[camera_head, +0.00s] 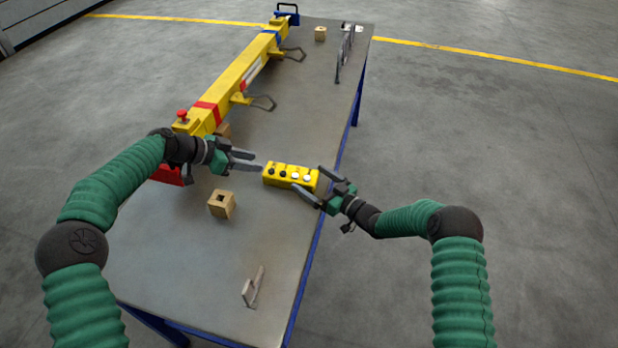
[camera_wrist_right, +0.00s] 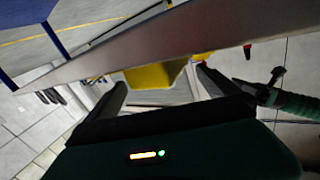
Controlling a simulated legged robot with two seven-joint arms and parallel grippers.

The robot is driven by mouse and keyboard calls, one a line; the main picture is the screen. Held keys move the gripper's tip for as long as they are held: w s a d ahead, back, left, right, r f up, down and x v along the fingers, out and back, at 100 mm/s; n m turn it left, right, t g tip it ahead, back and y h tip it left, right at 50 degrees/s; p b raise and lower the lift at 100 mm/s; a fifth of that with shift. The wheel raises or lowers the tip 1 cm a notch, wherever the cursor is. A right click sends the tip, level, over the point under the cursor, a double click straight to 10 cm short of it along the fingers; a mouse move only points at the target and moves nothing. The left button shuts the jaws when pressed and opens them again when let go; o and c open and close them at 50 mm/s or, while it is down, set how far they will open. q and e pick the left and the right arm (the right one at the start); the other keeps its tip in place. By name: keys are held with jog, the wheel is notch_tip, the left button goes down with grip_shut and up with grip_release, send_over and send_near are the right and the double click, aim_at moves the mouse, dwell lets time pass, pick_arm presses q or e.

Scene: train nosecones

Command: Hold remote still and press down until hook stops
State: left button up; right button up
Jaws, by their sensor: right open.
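The yellow remote (camera_head: 291,176), with black and white buttons on top, lies on the grey table. My right gripper (camera_head: 314,182) is open at its right end, one finger on each side; contact cannot be told. In the right wrist view the remote (camera_wrist_right: 155,76) shows as a yellow block between the open fingers (camera_wrist_right: 160,85). My left gripper (camera_head: 258,162) is close to the remote's left end, its fingers close together; any gap is unclear. A yellow beam (camera_head: 230,85) with red and blue bands lies along the table's left side. Metal hooks (camera_head: 264,103) stick out from it.
A wooden block with a hole (camera_head: 221,205) and a small wooden stand (camera_head: 252,288) are on the near table (camera_head: 180,270). Another wooden block (camera_head: 320,34) and a dark metal part (camera_head: 345,55) are at the far end. The table between beam and right edge is mostly clear.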

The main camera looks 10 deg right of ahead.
jog(key=shift+x, duration=0.8)
pick_arm(q)
jog(key=shift+d, duration=0.25)
pick_arm(e)
jog(key=shift+w+d, duration=0.1)
pick_arm(q)
jog(key=shift+a, duration=0.1)
pick_arm(e)
jog(key=c, duration=2.1)
pick_arm(q)
grip_shut()
pick_arm(e)
jog(key=shift+c, duration=0.3)
